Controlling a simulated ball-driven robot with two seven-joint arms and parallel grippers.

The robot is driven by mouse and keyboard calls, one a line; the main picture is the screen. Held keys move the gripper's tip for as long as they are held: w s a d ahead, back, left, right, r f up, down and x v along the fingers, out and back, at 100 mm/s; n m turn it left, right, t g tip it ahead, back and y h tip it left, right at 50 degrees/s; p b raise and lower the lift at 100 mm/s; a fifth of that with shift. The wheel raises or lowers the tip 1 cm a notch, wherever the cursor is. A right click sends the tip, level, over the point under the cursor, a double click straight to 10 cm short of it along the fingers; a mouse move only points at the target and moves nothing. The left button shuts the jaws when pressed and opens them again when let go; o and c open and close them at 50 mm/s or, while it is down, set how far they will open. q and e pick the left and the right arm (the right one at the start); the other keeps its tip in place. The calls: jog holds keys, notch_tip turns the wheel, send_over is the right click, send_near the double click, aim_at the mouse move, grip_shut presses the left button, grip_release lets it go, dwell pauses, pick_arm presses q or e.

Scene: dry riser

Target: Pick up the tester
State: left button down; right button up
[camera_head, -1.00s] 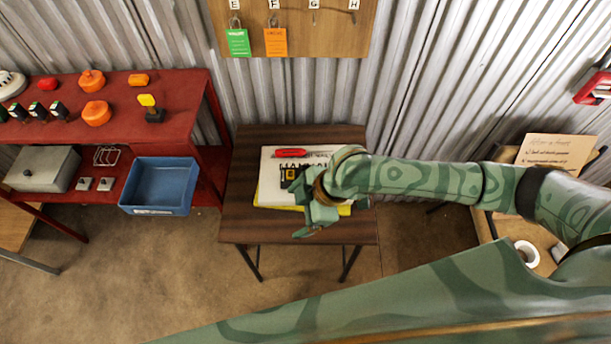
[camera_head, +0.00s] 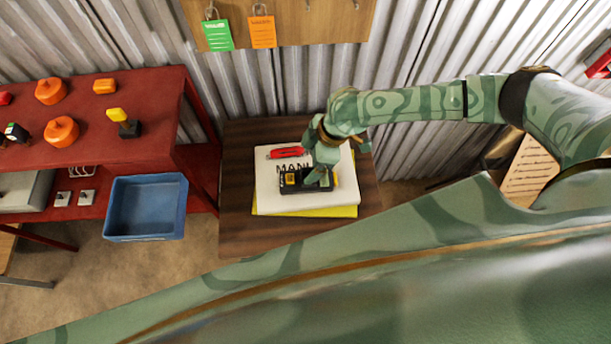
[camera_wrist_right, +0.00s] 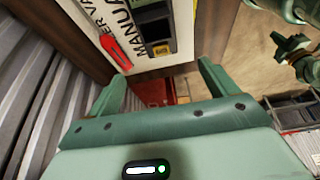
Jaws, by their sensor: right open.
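The tester (camera_head: 292,181), a black device with yellow parts, lies on a white manual (camera_head: 275,205) on the small dark wooden table (camera_head: 235,190). My right gripper (camera_head: 322,178) is open over the tester's right part and hides some of it. In the right wrist view, the tester (camera_wrist_right: 155,22) shows at the top, beyond the spread fingertips of the right gripper (camera_wrist_right: 160,75), with nothing held between them. A green part of mine (camera_wrist_right: 296,52), apparently the left gripper, shows at that view's right edge; its jaws are unclear.
A red marker-like tool (camera_head: 284,153) lies on the manual behind the tester. A yellow sheet or book (camera_head: 335,212) is under the manual. A blue bin (camera_head: 146,208) and a red shelf (camera_head: 160,150) stand to the left. Corrugated wall (camera_head: 290,90) closes off the back.

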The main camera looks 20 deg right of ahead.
jog(key=b, duration=0.1)
send_over(294, 177)
jog(key=d, duration=0.2)
jog(key=f, duration=0.5)
jog(key=shift+s+a+f, duration=0.1)
jog(key=shift+s+f, duration=0.2)
jog(key=shift+a+f+b, duration=0.15)
jog(key=shift+f+b, duration=0.2)
jog(key=shift+f, duration=0.1)
jog(key=b+x, duration=0.1)
jog(key=x, duration=0.4)
jog(key=shift+b, duration=0.35)
pick_arm(q)
jog(key=f, duration=0.3)
jog(key=shift+s+a+f, duration=0.1)
jog(key=shift+s+f, duration=0.1)
jog(key=shift+f, duration=0.2)
pick_arm(e)
jog(key=c, duration=1.2)
pick_arm(q)
jog(key=shift+s, duration=0.1)
pick_arm(e)
jog(key=shift+c, duration=0.2)
jog(key=shift+r, duration=0.15)
